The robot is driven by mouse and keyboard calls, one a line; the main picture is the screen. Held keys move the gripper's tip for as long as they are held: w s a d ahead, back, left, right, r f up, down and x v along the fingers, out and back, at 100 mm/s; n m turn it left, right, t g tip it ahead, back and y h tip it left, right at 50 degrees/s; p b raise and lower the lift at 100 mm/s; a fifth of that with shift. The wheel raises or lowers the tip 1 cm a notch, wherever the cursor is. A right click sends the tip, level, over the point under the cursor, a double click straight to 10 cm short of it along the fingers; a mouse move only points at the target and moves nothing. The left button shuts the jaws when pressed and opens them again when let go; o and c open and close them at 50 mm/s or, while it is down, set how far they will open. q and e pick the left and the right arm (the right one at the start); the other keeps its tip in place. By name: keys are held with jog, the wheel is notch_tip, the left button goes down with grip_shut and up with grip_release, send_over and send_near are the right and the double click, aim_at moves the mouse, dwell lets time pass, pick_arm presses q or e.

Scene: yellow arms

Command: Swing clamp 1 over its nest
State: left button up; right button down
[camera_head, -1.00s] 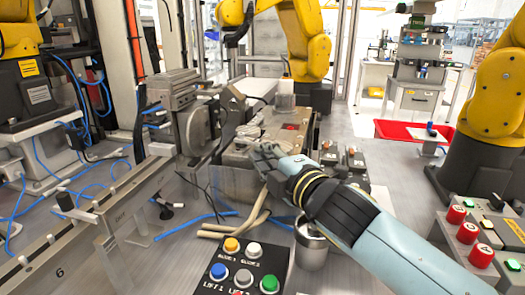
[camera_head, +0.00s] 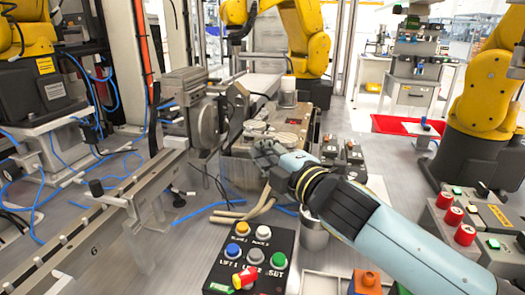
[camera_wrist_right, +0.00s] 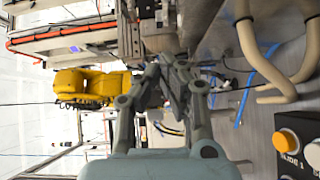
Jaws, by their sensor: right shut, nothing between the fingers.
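A metal fixture block (camera_head: 292,115) stands in the middle of the bench in the head view, with round grey plates (camera_head: 256,126) and a reddish patch on top. I cannot tell which part is clamp 1 or which is its nest. My right gripper (camera_head: 263,152) is at the front edge of this block, close to the round plates; whether it touches is unclear. Its fingers are shut and empty. In the right wrist view the fingers (camera_wrist_right: 163,72) show in front of metal machinery, with no clamp clearly visible. My left gripper is not in view.
A button box (camera_head: 250,257) stands in front. Small dark units (camera_head: 353,153) are right of the block. Tan hoses (camera_head: 246,211) and blue tubing lie on the bench. A metal rail (camera_head: 95,222) runs along the left. A red tray (camera_head: 405,125) is behind right.

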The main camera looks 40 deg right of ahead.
pick_arm(q)
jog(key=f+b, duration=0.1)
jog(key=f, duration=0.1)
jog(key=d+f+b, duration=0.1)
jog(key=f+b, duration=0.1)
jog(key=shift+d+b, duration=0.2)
jog(key=shift+b, duration=0.1)
pick_arm(e)
jog(key=s, duration=0.8)
jog(key=shift+s+d+f, duration=0.15)
jog(key=shift+s+d, duration=0.15)
jog(key=shift+d, duration=0.05)
